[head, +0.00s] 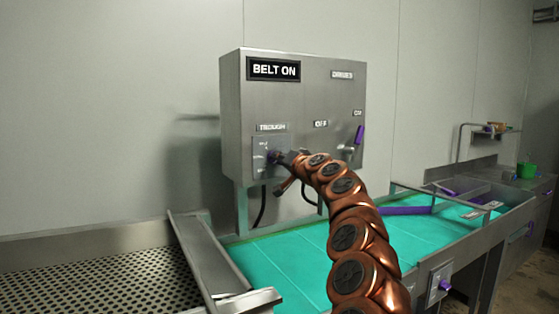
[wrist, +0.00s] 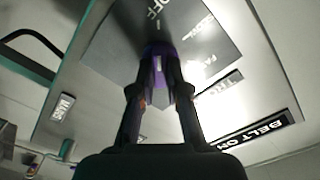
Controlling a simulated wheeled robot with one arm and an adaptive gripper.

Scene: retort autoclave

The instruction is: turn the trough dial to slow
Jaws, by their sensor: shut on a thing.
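The trough dial (head: 271,156) is a small purple knob on a plate under the TROUGH label, at the lower left of the grey control box (head: 310,95). In the wrist view the purple dial (wrist: 157,53) sits between the two fingers, with a pale mark on it. My gripper (wrist: 160,75) is shut on the dial, and in the head view my gripper (head: 279,157) reaches it from the right. In the wrist view, OFF and FAST can be read on the dial plate (wrist: 195,40). Another word there is too small to read. The fingers hide part of the plate.
A BELT ON sign (head: 274,69) is at the box's upper left. Below is a green belt (head: 300,255). A perforated metal tray (head: 90,280) lies left. Another purple knob (head: 445,286) is lower right.

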